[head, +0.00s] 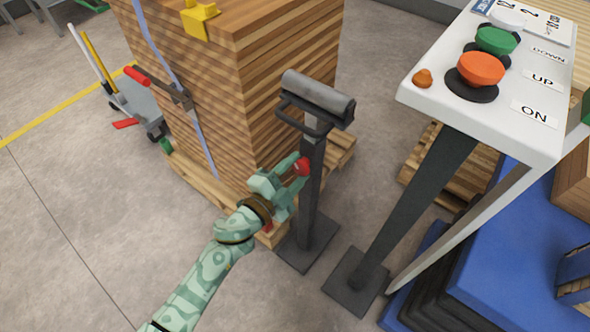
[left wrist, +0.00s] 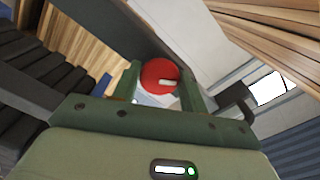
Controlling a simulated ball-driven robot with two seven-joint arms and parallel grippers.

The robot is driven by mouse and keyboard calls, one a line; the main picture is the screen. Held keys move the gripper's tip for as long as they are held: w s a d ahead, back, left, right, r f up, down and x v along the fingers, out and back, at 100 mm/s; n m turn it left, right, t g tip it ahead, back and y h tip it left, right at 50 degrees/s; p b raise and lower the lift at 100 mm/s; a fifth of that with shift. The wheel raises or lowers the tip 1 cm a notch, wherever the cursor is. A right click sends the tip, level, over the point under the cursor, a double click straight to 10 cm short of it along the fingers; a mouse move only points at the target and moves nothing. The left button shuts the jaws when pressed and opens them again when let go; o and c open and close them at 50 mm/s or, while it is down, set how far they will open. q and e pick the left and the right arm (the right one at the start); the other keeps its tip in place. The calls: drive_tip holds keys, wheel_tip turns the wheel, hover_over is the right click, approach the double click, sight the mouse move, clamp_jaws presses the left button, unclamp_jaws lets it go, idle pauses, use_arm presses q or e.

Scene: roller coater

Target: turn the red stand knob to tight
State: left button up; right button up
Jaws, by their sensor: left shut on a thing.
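The red stand knob (head: 302,167) sits on the side of a dark upright roller stand (head: 311,190). The stand carries a grey roller (head: 318,96) on top. My left gripper (head: 298,170) reaches in from the left and is shut on the knob. In the left wrist view the round red knob (left wrist: 159,77), with a white pointer line lying nearly level, is between the two green fingers (left wrist: 160,84). My right gripper is in neither view.
A tall stack of boards (head: 235,90) stands on a pallet just behind the stand. A white control panel (head: 500,110) with orange and green buttons is at the right, on a dark post. Blue sheets (head: 510,250) lie at the lower right.

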use_arm(q)
drive_tip(key=shift+f+m, duration=0.1)
drive_tip(key=shift+m, duration=0.8)
drive_tip(key=m, duration=0.2)
drive_tip(key=shift+m, duration=0.3)
drive_tip(key=shift+m+b, duration=0.35)
drive_tip(key=shift+m, duration=1.05)
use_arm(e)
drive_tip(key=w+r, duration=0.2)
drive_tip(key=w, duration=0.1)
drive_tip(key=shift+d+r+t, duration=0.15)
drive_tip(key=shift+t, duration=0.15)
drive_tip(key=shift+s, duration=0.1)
use_arm(q)
drive_tip(key=o, duration=1)
drive_tip(key=shift+c, duration=0.2)
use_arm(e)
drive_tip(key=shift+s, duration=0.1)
use_arm(q)
drive_tip(key=shift+s+a, duration=0.1)
